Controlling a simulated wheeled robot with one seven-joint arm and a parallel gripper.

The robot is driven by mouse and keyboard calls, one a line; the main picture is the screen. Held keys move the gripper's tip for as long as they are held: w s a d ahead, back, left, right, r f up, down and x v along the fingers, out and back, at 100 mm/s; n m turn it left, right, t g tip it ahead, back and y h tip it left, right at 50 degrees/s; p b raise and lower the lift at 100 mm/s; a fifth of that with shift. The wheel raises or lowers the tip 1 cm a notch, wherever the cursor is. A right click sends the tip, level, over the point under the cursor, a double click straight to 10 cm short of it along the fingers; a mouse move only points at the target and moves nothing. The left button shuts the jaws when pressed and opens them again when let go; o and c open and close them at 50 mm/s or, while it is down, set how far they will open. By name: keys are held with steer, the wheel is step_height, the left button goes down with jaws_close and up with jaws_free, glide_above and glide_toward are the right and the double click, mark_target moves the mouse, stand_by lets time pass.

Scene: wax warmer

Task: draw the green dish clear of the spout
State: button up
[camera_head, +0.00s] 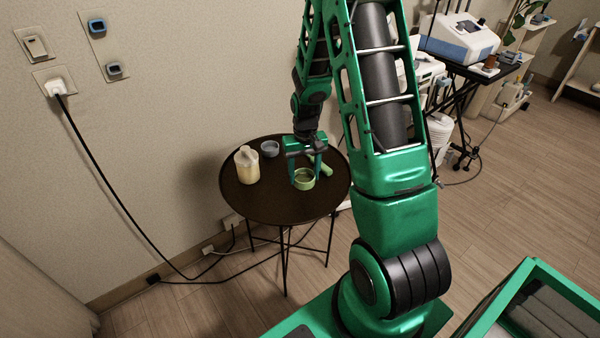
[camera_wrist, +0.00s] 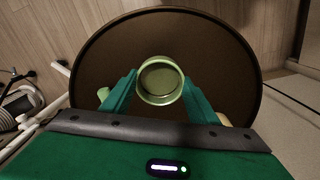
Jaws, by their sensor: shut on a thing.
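The green dish (camera_head: 304,183) is a small round open bowl at the front right of the round dark table (camera_head: 262,207). My gripper (camera_head: 305,175) reaches down from above, shut on the dish with one finger on each side. In the wrist view the dish (camera_wrist: 160,82) sits between the two fingers (camera_wrist: 160,92) and looks empty. I cannot tell whether it touches the table. A cream bottle (camera_head: 247,168) with a paler top, perhaps the spout, stands to the left, apart from the dish. In the wrist view the bottle is mostly hidden.
A grey-blue bowl (camera_head: 270,148) stands at the back of the table. A light green object (camera_head: 322,166) lies right of the dish, partly behind my gripper. The table's front is bare. A black cable (camera_head: 118,216) runs from the wall to the floor.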

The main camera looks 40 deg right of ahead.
mark_target(304, 181)
steer(key=shift+f, duration=2.7)
steer(key=shift+f, duration=0.5)
steer(key=o, duration=1.3)
step_height(304, 181, up, 10)
steer(key=shift+w+f, duration=0.1)
steer(key=shift+r, duration=0.45)
